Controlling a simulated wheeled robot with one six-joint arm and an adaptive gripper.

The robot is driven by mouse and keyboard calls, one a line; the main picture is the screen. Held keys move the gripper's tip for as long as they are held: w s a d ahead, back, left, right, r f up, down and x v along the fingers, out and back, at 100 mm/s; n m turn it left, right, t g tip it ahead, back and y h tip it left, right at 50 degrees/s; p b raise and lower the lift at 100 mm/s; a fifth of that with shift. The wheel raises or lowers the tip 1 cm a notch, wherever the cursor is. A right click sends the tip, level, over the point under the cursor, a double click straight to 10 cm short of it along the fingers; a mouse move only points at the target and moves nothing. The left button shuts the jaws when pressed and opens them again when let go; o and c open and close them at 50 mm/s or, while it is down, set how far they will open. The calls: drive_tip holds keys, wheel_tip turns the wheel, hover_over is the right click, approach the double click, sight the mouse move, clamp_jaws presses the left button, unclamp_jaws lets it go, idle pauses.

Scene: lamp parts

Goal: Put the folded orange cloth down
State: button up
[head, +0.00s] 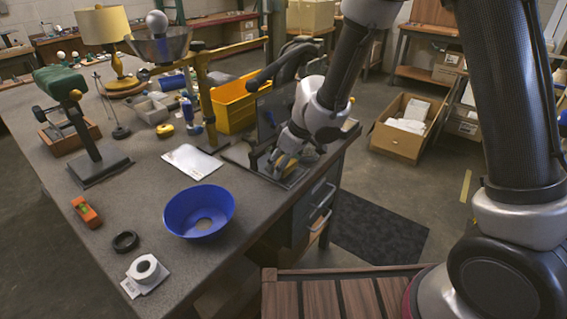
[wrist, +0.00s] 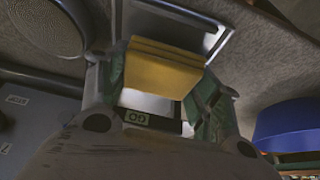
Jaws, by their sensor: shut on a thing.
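The folded orange cloth (wrist: 162,68) sits between my gripper's two green-padded fingers in the wrist view, its folded layers showing at the top. It looks yellow-orange there. My gripper (head: 277,162) is shut on it, low over the right part of the workbench (head: 135,235) in the head view. Only a small yellowish bit of the cloth shows there, the rest being hidden by the fingers. I cannot tell whether the cloth touches the surface below it.
A dark flat tray or board (head: 292,180) lies under my gripper near the bench's right edge. A blue bowl (head: 182,222) stands nearer the front. A white paper (head: 191,161) lies to the left, and a yellow bin (head: 232,107) stands behind. The bench front holds a tape roll (head: 144,269).

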drive_tip(key=shift+s+f, duration=0.1)
drive_tip(key=shift+f, duration=0.4)
drive_tip(key=o, duration=1.1)
drive_tip(key=shift+f, duration=0.1)
drive_tip(key=shift+r, duration=0.75)
drive_tip(key=shift+v, duration=5.95)
